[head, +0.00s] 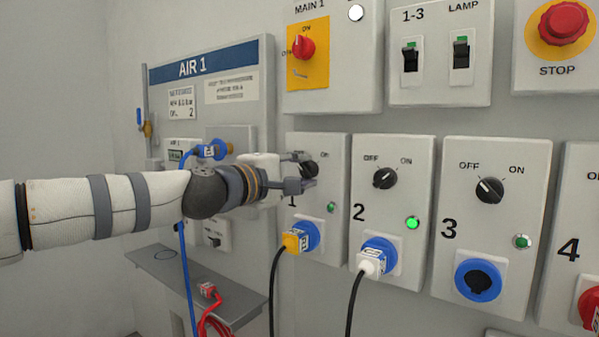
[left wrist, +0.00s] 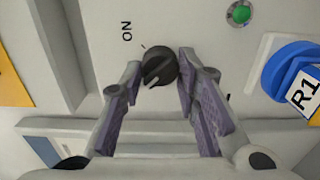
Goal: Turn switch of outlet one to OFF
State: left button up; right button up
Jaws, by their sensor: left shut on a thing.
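The black rotary switch of outlet one (head: 309,169) is on the panel marked 1, just left of panel 2. In the left wrist view, this switch (left wrist: 159,66) sits between the fingertips, its white pointer line turned away from the ON mark, toward the lower left. The OFF label is hidden by a finger. My left gripper (head: 306,171) is shut on the switch; its fingers also show in the left wrist view (left wrist: 160,74). The green lamp of outlet one (head: 331,208) looks dim, and dull in the left wrist view (left wrist: 240,13). My right gripper is not in view.
Below the switch, a yellow plug (head: 292,242) sits in the blue socket. Panel 2's switch (head: 385,178) has a bright lamp (head: 413,222). Panel 3's switch (head: 489,190) points to OFF. A red main switch (head: 304,47) is above. A grey shelf (head: 165,266) juts out lower left.

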pick_arm(q)
jog(key=o, duration=1.2)
jog(key=shift+c, duration=0.2)
jog(key=v, duration=1.2)
